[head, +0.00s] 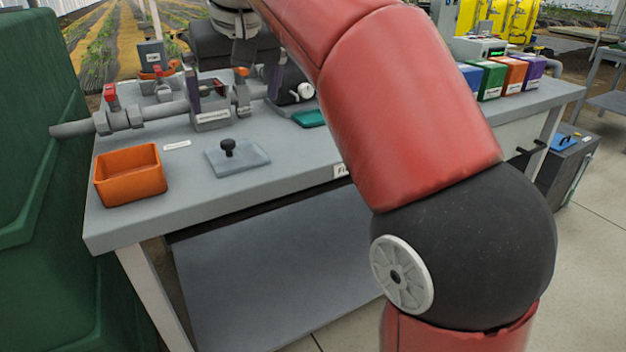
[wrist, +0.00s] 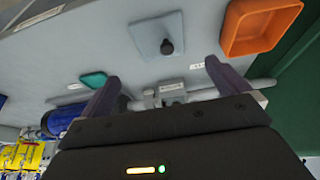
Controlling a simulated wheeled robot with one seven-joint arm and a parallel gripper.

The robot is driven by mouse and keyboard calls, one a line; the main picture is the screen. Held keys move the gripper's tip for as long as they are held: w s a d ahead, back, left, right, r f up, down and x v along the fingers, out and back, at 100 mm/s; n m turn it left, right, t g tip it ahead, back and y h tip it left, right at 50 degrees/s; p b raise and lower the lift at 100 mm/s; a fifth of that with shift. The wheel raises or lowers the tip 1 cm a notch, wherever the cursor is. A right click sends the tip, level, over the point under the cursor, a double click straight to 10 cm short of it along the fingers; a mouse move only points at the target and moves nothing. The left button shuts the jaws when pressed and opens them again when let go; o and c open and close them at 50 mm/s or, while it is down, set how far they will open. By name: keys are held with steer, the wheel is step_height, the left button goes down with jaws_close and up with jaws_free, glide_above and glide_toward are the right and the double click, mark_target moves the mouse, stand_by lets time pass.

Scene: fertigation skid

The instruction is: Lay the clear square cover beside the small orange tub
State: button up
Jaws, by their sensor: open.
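The clear square cover (head: 238,158) lies flat on the grey bench with a black knob standing up from it. The small orange tub (head: 130,174) stands to its left near the bench's left front corner, with a gap between them. In the wrist view the cover (wrist: 148,42) and the tub (wrist: 262,24) lie beyond the fingertips. My gripper (wrist: 160,73) is open with nothing between its two dark fingers, apart from the cover.
A grey pipe with red-handled valves (head: 112,108) runs along the bench behind the tub. A teal tray (head: 309,118) lies right of the cover. Several coloured boxes (head: 490,80) stand at the right end. A green tank (head: 40,150) borders the left side.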

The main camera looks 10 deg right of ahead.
steer(key=s+d+f+m, duration=0.1)
steer(key=s+d+f, duration=0.3)
steer(key=s+f, duration=0.3)
steer(key=s+d+f+m+t, duration=0.1)
steer(key=s+d+f, duration=0.4)
steer(key=f, duration=0.5)
steer(key=s+d+f+m+h, duration=0.1)
steer(key=s+d+f, duration=0.4)
steer(key=s+f, duration=0.4)
steer(key=shift+s, duration=0.2)
steer(key=shift+r+p, duration=0.3)
steer(key=shift+r, duration=0.05)
